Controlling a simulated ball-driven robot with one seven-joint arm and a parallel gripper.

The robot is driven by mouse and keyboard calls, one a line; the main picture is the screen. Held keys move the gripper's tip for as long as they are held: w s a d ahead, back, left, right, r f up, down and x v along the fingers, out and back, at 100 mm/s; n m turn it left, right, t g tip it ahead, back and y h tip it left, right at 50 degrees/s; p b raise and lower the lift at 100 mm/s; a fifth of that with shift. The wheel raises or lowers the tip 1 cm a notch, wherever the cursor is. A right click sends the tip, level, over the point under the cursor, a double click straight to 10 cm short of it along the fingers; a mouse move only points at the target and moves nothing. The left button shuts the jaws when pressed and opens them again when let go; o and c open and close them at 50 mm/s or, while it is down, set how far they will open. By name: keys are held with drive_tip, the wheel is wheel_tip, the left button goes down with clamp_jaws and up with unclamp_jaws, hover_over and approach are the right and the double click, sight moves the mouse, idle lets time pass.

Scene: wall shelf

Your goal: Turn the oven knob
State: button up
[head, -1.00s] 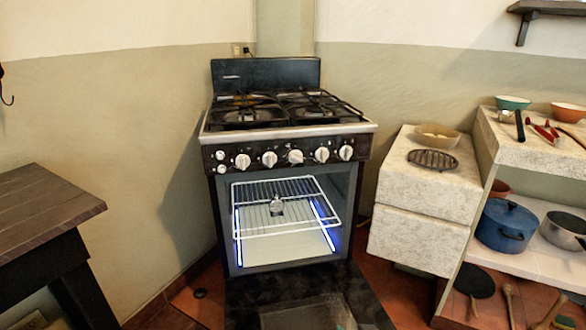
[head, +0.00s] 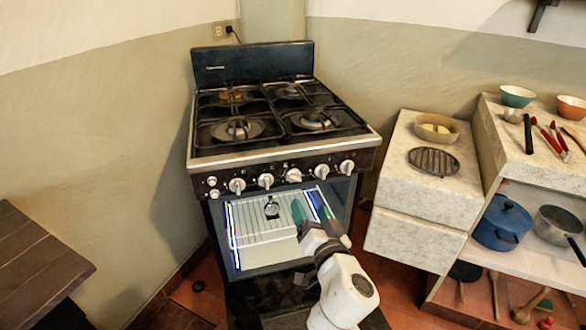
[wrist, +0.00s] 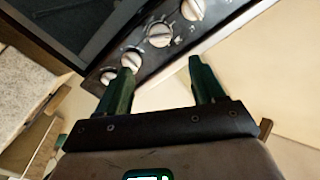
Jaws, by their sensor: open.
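The black stove's front panel carries a row of white oven knobs (head: 266,181), with two smaller ones at its left end. In the head view my gripper (head: 311,210) is open and empty, in front of the open oven and just below the panel's right part. In the wrist view the two green fingers (wrist: 158,75) are apart, and several knobs (wrist: 159,35) show beyond them. The left fingertip overlaps the edge of one knob (wrist: 131,61) in the picture; I cannot tell whether it touches. The oven door (head: 270,310) hangs down open, partly hidden by my arm.
A wire rack (head: 270,235) sits inside the lit oven. A stone counter (head: 400,190) with a bowl (head: 436,128) and a round grate (head: 434,160) stands to the right. A shelf with a blue pot (head: 501,222) is farther right, and a dark wooden table (head: 40,265) is at left.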

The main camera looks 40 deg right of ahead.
sight(296, 179)
drive_tip(key=p+x, duration=0.2)
drive_tip(key=x, duration=0.9)
drive_tip(key=shift+c, duration=0.2)
drive_tip(key=c, duration=1)
